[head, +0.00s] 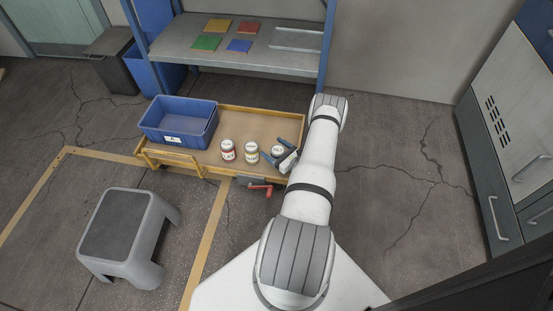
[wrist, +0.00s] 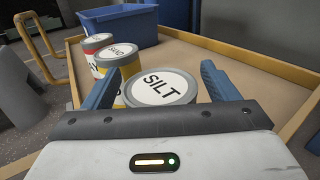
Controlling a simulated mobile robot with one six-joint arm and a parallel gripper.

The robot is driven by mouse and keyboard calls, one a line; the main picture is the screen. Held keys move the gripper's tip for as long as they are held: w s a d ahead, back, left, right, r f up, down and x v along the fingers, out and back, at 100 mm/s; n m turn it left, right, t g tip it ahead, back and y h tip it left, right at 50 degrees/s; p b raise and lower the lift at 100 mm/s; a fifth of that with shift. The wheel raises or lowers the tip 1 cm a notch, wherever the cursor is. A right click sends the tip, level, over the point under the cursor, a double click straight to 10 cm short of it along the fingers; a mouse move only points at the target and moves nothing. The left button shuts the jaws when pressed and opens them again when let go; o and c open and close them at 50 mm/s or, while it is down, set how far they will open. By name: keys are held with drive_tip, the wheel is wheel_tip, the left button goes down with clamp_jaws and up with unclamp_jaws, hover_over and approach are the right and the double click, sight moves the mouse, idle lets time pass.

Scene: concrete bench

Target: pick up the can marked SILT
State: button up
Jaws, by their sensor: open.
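The can marked SILT (wrist: 160,87) has a white lid with black lettering and a grey rim. It stands upright on the wooden bed of a cart, and its lid also shows in the head view (head: 278,150). My gripper (wrist: 160,72) is open, with one blue finger on each side of the SILT can in the wrist view. The fingers are apart from each other, and I cannot tell if either touches the can. The lower part of the can is hidden behind my gripper body. In the head view, my gripper (head: 281,153) is at the cart's right end.
A yellow-labelled can marked SAND (wrist: 118,55) stands just left of the SILT can, close to the left finger. A red-labelled can (head: 227,150) stands further left. A blue bin (head: 176,122) occupies the cart's left end. A blue-posted shelf (head: 190,54) stands behind. A grey step stool (head: 124,232) is front left.

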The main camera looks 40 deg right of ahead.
drive_tip(key=shift+c, duration=0.4)
drive_tip(key=c, duration=1.3)
drive_tip(key=shift+r, duration=0.1)
